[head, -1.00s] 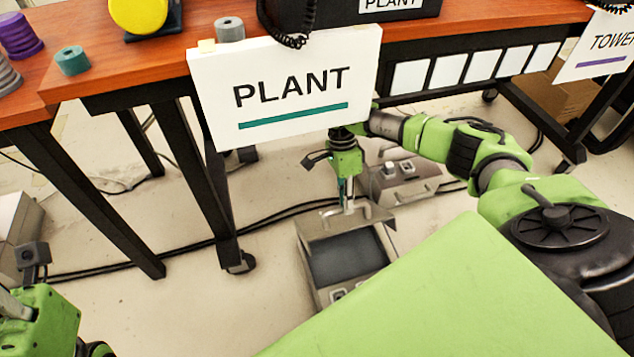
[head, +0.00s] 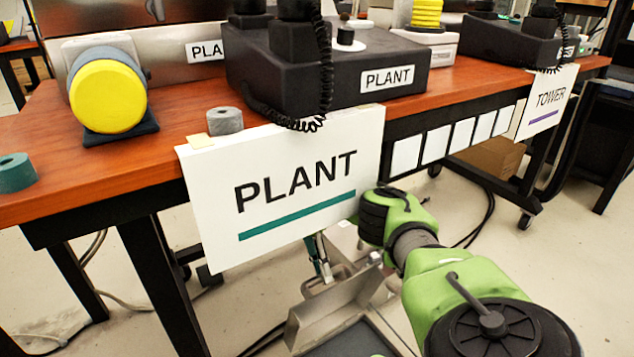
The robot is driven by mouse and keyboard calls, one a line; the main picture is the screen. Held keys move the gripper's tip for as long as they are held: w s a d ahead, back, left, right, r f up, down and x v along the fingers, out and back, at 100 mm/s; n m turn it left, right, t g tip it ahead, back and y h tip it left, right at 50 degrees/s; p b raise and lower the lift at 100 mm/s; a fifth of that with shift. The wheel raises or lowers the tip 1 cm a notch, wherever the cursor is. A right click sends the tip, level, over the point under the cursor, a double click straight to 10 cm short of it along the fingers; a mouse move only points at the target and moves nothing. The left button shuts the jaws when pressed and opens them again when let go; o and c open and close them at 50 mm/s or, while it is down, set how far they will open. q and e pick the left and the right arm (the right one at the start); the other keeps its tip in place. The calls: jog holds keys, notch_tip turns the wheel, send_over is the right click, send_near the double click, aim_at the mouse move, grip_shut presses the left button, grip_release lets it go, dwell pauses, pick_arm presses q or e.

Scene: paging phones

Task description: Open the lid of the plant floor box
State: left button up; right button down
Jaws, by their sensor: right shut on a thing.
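The plant floor box (head: 345,343) is on the floor below the PLANT sign, cut off by the bottom edge of the head view. Its grey metal lid (head: 330,312) stands tilted up at the far side, with a dark surface in front of it. My right gripper (head: 324,270) is at the lid's handle, its fingers pointing down and shut on it. My left gripper is out of view.
The white PLANT sign (head: 275,190) hangs from the front of the wooden table (head: 95,180). A black PLANT phone (head: 335,68) and a yellow round part (head: 108,97) are on the table. Black table legs (head: 165,285) stand left of the box.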

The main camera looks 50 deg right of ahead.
jog(key=shift+f, duration=0.5)
jog(key=c, duration=2)
grip_release()
jog(key=shift+w+f, duration=0.1)
jog(key=shift+o, duration=0.2)
jog(key=shift+r, duration=5.15)
